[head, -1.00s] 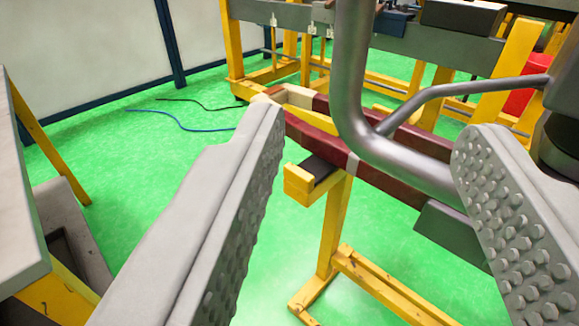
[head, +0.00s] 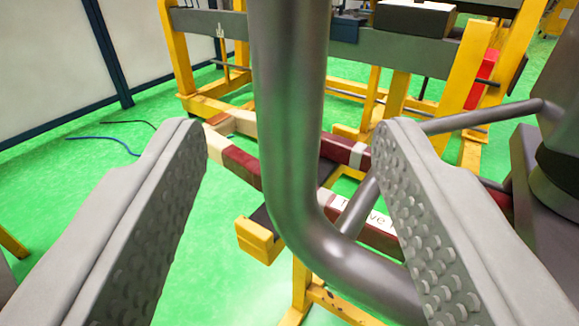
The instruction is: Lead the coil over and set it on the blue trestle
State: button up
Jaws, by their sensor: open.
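The coil (head: 242,162) is a long dark red loop with pale bands. It lies across a yellow trestle (head: 257,240) with a dark pad on top, beyond my gripper. My gripper (head: 290,135) is open, one ridged grey finger on each side of the picture. A thick bent grey tube (head: 292,110) stands between the fingers and hides part of the coil. The tube bends right, toward a dark grey cylinder (head: 562,150). I cannot tell whether either finger touches the tube. I can make out no blue trestle in this view.
A long yellow stand with a grey beam (head: 420,52) crosses the back, with a dark box (head: 415,17) on it. A red object (head: 482,80) shows behind its legs. Pale wall panels (head: 40,70) are at left.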

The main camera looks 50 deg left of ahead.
aim_at(289, 119)
jog(key=shift+x, duration=2.75)
jog(key=shift+c, duration=0.2)
grip_shut()
dwell(1.0)
